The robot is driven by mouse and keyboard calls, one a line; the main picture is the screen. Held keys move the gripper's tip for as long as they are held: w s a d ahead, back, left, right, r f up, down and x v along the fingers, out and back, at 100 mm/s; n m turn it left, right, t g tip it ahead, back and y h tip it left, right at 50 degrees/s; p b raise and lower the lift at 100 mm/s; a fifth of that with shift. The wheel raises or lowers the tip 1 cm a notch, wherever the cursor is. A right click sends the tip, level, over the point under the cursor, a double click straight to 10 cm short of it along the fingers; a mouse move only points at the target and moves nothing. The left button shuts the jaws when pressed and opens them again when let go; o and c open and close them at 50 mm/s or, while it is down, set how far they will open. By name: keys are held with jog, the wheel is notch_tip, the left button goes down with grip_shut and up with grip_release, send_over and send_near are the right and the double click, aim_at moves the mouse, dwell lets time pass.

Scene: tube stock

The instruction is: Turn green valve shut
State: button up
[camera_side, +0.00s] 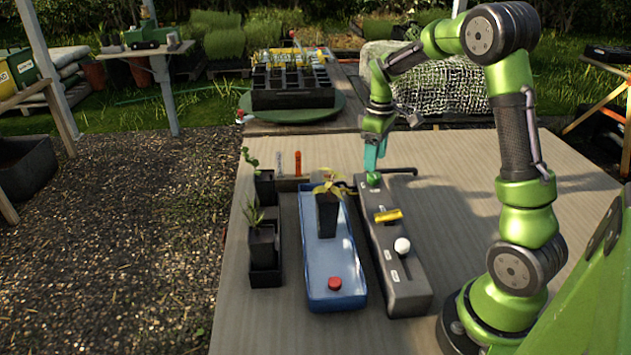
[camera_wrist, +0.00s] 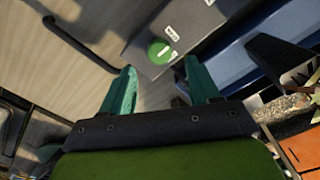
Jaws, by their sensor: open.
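The green valve (camera_side: 373,179) is a round green knob at the far end of a long grey box (camera_side: 407,287). In the wrist view the green valve (camera_wrist: 161,51) shows a pale bar across its top and lies just beyond the fingertips. My gripper (camera_side: 372,160) is above the valve in the side view, pointing down. In the wrist view my gripper (camera_wrist: 161,75) has its two teal fingers spread apart, with nothing between them. Whether a finger touches the valve, I cannot tell.
The grey box also carries a yellow handle (camera_side: 388,215) and a white knob (camera_side: 402,246). A black pipe (camera_side: 402,171) sticks out at its far end. A blue tray (camera_side: 318,283) with a potted plant (camera_side: 327,212) and a red knob (camera_side: 335,283) stands at left.

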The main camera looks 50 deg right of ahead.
aim_at(373, 175)
jog(key=shift+f, duration=2.3)
jog(key=c, duration=1)
jog(key=shift+c, duration=0.2)
